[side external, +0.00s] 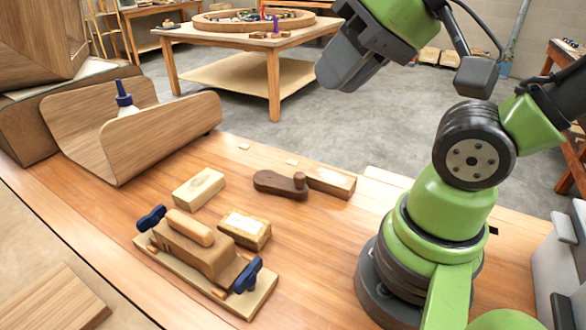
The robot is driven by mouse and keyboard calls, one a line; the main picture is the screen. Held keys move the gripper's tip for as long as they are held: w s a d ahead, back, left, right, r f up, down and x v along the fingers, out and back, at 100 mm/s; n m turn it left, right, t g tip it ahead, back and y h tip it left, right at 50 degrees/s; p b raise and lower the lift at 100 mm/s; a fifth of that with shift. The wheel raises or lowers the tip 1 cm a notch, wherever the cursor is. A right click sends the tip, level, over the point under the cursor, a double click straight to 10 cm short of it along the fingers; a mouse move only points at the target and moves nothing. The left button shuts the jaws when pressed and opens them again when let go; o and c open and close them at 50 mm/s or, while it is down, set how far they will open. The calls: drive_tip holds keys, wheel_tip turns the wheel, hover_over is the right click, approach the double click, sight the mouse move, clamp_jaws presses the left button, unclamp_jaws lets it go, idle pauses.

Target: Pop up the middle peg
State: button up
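No middle peg can be made out for certain. A dark brown wooden piece (279,186) lies flat on the near bench, with a short rounded peg-like knob standing at its right end. My gripper (335,72) is grey and hangs high at the top centre, tilted down to the left, well above and apart from the bench things. Its fingers overlap from this side, so its opening is unclear. I see nothing held in it. A wooden form (205,258) with a block on top sits on a board at the front, with blue clamp knobs at both ends.
A bent wood piece (165,138) stands at the bench's left with a blue-capped bottle (125,102) inside. Pale blocks (199,188) (245,228) (332,182) lie about the middle. A far table (225,38) holds a round wooden ring.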

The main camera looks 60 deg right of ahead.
clamp_jaws()
drive_tip(key=shift+w, duration=0.1)
idle(1.4)
drive_tip(key=w+d+f+m+y, duration=0.1)
drive_tip(key=w+d+f+m, duration=0.3)
drive_tip(key=w, duration=0.4)
drive_tip(key=w+d+f+m+y, duration=0.1)
drive_tip(key=w+d+f+m, duration=0.1)
drive_tip(key=w+d+m, duration=0.4)
drive_tip(key=w+d+f+m+t+h, duration=0.1)
drive_tip(key=w+d+f+m, duration=0.1)
drive_tip(key=d+f+m, duration=0.3)
drive_tip(key=w+d+f+m+h, duration=0.1)
drive_tip(key=w+d+f+m, duration=0.2)
drive_tip(key=d+f+m, duration=0.2)
drive_tip(key=d+f, duration=0.3)
drive_tip(key=f, duration=0.1)
drive_tip(key=shift+w+d+f+m+t, duration=0.2)
drive_tip(key=shift+w+d+m+t, duration=0.05)
drive_tip(key=shift+m+t, duration=0.15)
